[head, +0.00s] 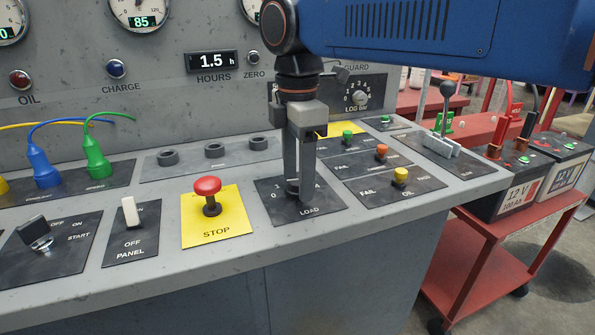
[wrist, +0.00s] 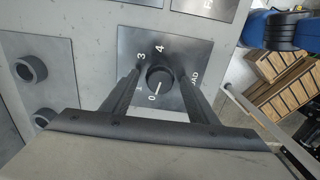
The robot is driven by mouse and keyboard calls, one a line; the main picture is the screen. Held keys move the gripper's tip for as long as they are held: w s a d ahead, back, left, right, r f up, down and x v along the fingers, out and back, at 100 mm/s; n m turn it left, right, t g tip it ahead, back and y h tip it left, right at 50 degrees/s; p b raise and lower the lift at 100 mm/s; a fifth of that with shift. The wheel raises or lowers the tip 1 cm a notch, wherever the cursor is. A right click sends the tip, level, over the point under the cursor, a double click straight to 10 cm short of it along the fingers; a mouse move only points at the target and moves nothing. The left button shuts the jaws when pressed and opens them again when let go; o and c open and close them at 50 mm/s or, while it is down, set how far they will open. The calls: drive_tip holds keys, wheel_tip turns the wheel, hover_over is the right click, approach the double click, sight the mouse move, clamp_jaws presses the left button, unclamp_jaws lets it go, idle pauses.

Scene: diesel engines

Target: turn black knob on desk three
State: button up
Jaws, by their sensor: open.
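The black knob (wrist: 159,78) sits on the dark LOAD panel (head: 330,201) of the grey desk. In the wrist view its white pointer line is toward the 0, and a 3 and a 4 show on the far side. My gripper (head: 299,188) points down over this knob. In the wrist view my gripper (wrist: 159,72) is open, with one finger on each side of the knob. I cannot tell whether the fingers touch it. In the head view the fingers hide most of the knob.
A red STOP button (head: 207,187) stands on a yellow plate left of the LOAD panel. A white PANEL switch (head: 131,212) is further left. Yellow, orange and green push buttons (head: 400,175) sit to the right. A red cart (head: 480,238) with batteries stands beside the desk.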

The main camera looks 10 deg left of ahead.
drive_tip(key=shift+r, duration=0.1)
wheel_tip(320, 180, up, 17)
idle(0.6)
drive_tip(key=d+f+m+t, duration=0.1)
drive_tip(key=d+f+m, duration=0.35)
drive_tip(key=d, duration=0.35)
drive_tip(key=d+f+m+y, duration=0.1)
drive_tip(key=d+f+m, duration=0.35)
drive_tip(key=d, duration=0.35)
drive_tip(key=d+f+m+t, duration=0.1)
drive_tip(key=d+f+m, duration=0.2)
drive_tip(key=d+f, duration=0.35)
drive_tip(key=s+d+f+m+t, duration=0.1)
drive_tip(key=s+d+f+m, duration=0.2)
drive_tip(key=d+f+m, duration=0.1)
drive_tip(key=s+d+f+m+t, duration=0.1)
drive_tip(key=s+d+f+m, duration=0.3)
drive_tip(key=f, duration=0.5)
drive_tip(key=s+d+f+m+h, duration=0.1)
drive_tip(key=s+d+f+m, duration=0.2)
drive_tip(key=d+f, duration=0.4)
drive_tip(key=shift+s+d+m+t, duration=0.2)
drive_tip(key=shift+d+m+t, duration=0.25)
drive_tip(key=shift+m, duration=0.25)
